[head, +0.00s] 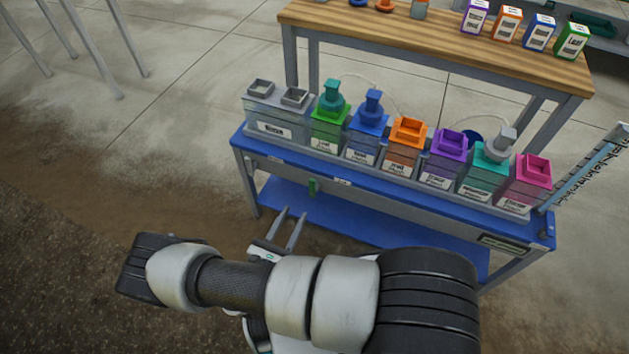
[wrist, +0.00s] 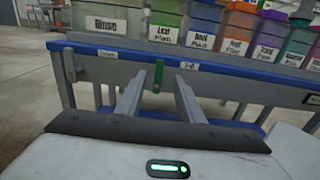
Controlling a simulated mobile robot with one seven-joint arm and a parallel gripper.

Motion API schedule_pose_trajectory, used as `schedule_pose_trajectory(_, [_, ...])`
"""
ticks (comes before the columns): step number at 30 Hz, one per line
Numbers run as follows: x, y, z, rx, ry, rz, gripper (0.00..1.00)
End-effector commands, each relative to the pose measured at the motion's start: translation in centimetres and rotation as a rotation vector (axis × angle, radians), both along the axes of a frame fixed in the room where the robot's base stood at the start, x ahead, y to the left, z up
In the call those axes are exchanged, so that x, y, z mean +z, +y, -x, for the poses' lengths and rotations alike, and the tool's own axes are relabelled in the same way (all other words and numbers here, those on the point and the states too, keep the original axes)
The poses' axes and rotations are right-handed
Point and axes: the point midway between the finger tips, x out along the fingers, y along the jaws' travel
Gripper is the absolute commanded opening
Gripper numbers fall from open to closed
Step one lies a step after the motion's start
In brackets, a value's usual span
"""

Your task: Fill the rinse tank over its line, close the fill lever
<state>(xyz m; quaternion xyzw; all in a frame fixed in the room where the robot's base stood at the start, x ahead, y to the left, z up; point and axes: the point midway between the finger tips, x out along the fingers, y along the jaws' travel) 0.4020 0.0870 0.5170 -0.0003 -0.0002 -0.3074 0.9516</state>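The rinse tank (head: 269,123) is a clear grey box at the left end of the blue skid bench, with two grey openings on top. Its "Rinse" label shows in the wrist view (wrist: 113,24); its liquid level and line cannot be made out. A green lever (head: 312,187) hangs upright on the bench's front rail, between two small labels, the right one seeming to read "Fill". My gripper (head: 294,211) is open and empty in front of the rail. In the wrist view the lever (wrist: 158,76) appears between the spread fingertips, apart from them.
Several coloured tanks, such as the green one (head: 329,128) and the orange one (head: 404,145), stand in a row right of the rinse tank. A wooden table (head: 430,40) with coloured cartons stands behind. A grey handle (wrist: 69,66) sits at the rail's left.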

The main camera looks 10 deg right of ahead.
Motion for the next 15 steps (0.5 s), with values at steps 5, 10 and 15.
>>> schedule_pose_trajectory(5, [-0.1,-2.5,-3.2,-0.006,-0.001,0.0,0.34])
schedule_pose_trajectory(10, [-0.1,-4.7,-6.2,-0.006,-0.001,0.0,0.34])
schedule_pose_trajectory(15, [-0.1,-6.7,-9.0,-0.006,-0.002,0.0,0.34])
